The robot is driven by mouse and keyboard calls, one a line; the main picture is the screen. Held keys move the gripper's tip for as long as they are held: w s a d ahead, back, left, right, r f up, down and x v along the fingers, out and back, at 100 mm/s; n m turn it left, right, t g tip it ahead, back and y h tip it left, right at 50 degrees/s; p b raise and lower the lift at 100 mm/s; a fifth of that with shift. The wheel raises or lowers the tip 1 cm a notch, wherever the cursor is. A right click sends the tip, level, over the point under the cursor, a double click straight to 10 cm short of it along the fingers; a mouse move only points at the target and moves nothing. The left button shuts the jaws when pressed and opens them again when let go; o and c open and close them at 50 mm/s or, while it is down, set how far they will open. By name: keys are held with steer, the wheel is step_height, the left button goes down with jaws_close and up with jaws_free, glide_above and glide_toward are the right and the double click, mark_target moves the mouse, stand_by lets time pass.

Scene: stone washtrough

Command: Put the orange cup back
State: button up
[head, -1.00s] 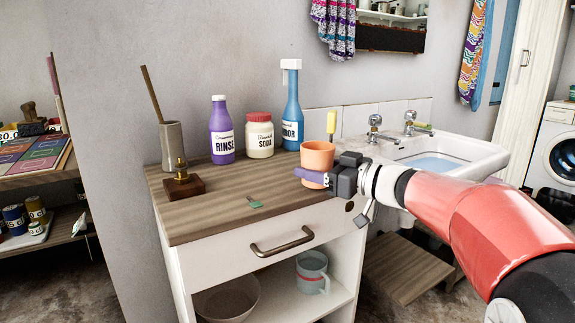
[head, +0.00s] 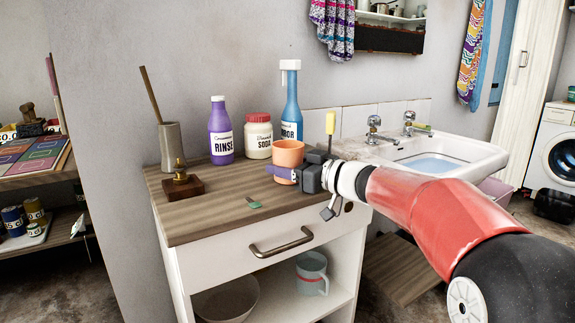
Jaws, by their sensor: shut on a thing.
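The orange cup (head: 288,154) is upright over the wooden top of the cabinet (head: 225,216), in front of the blue bottle. My gripper (head: 284,173) comes in from the right and is shut on the cup, with a purple finger across its lower front. The far finger is hidden behind the cup. I cannot tell whether the cup's base touches the wood or is just above it.
A purple rinse bottle (head: 221,131), a soda jar (head: 258,136) and a blue bottle (head: 291,101) stand close behind the cup. A brass-knobbed wooden block (head: 182,184) and a small green item (head: 254,203) lie left. The sink (head: 440,156) is right.

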steer(key=o, duration=1.1)
steer(key=shift+f, duration=0.1)
